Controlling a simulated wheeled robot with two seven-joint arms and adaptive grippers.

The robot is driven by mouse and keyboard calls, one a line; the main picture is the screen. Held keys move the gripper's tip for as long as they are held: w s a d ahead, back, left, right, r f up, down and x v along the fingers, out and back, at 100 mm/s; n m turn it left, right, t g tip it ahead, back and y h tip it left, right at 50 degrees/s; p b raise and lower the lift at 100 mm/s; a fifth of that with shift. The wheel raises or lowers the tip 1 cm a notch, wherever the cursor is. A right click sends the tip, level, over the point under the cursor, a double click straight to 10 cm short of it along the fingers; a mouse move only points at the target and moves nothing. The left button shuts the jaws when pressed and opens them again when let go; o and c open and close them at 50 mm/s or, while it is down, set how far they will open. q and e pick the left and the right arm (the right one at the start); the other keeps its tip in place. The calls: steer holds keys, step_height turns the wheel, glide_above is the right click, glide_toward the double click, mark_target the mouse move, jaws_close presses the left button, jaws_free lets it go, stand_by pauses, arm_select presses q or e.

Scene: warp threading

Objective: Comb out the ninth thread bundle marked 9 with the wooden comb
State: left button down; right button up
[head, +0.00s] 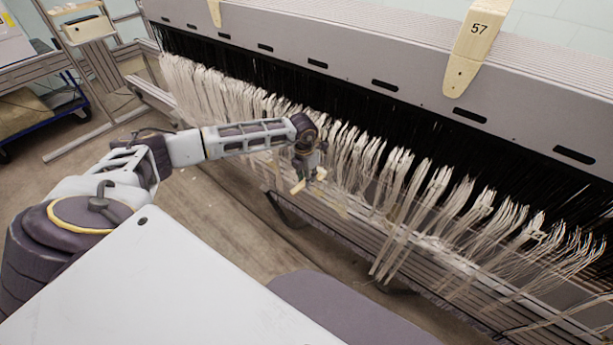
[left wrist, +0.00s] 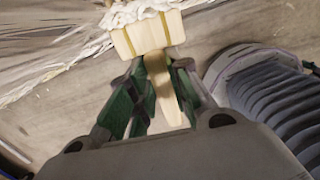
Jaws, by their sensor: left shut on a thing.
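My left gripper (head: 308,167) is beside the row of white thread bundles (head: 345,150), near its middle in the head view. It is shut on the pale wooden comb (left wrist: 148,36). In the left wrist view the green-padded fingers (left wrist: 156,72) close around the comb's handle, and its wide head points away from me. White threads (left wrist: 135,10) are at the far edge of the comb head; I cannot tell whether its teeth are in them. Small pale parts of the comb show at the gripper (head: 298,187). No mark 9 is legible. My right gripper is not in view.
The long grey loom beam (head: 345,60) runs diagonally above the threads, with a tan marker reading 57 (head: 478,35) at upper right. Slatted rails (head: 450,270) lie below the bundles. A blue cart (head: 50,105) stands at far left. Open floor (head: 215,205) lies below my arm.

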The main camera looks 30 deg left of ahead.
arm_select(q)
steer(key=shift+w+f, duration=0.1)
steer(key=shift+f, duration=0.1)
stand_by(0.3)
steer(key=shift+f, duration=0.15)
steer(key=shift+f+b, duration=1.25)
steer(key=shift+f, duration=0.3)
steer(key=shift+f, duration=0.1)
